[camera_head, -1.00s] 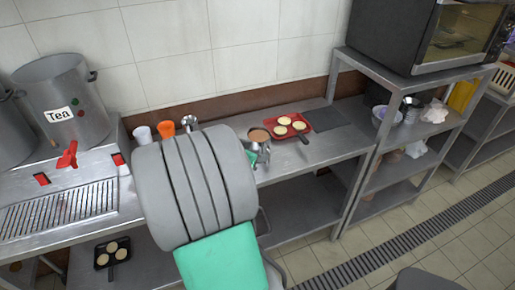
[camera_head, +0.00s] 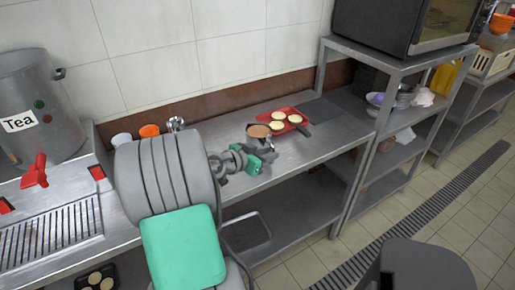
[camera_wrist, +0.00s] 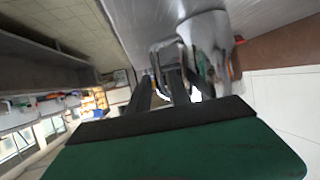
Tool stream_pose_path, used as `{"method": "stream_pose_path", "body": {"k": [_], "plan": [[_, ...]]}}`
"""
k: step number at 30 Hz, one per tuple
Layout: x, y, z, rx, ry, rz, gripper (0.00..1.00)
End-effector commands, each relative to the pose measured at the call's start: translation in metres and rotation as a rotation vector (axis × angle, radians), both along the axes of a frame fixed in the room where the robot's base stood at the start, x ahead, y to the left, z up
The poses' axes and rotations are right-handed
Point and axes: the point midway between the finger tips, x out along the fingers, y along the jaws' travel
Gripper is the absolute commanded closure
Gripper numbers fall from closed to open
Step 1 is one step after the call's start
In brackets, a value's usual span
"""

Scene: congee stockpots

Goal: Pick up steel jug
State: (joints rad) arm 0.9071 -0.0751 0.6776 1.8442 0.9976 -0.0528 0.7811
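A steel jug (camera_head: 258,132) with a brown top stands on the steel counter, just behind my gripper (camera_head: 262,158) in the head view. In the wrist view the shiny jug (camera_wrist: 212,42) is close ahead of my gripper (camera_wrist: 172,85). The dark fingers stand apart, and a handle-like part of the jug shows near their tips. I cannot tell whether they touch it. My arm covers part of the counter in the head view.
A red tray (camera_head: 281,120) with several pale rounds lies right of the jug. An orange cup (camera_head: 149,131), a white cup (camera_head: 121,140) and a small steel vessel (camera_head: 176,123) stand at the wall. A steel shelf rack (camera_head: 345,125) stands at the right.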

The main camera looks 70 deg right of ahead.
Motion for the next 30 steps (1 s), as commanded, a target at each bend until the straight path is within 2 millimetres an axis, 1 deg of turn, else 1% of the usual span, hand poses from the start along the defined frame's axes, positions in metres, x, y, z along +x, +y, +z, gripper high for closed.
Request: {"method": "stream_pose_path", "body": {"k": [1,6,10,17,25,26,30], "plan": [[-0.005,-0.005,-0.002,0.002,0.002,-0.004,0.76],[-0.018,-0.029,-0.015,0.003,0.001,-0.003,0.76],[-0.023,-0.042,-0.021,0.001,0.0,0.0,0.76],[-0.021,-0.043,-0.022,0.0,-0.001,0.005,0.77],[-0.021,-0.043,-0.022,0.0,-0.001,0.004,0.99],[-0.021,-0.043,-0.022,0.0,-0.001,0.004,1.0],[-0.021,-0.043,-0.022,0.0,-0.001,0.004,1.0]]}}
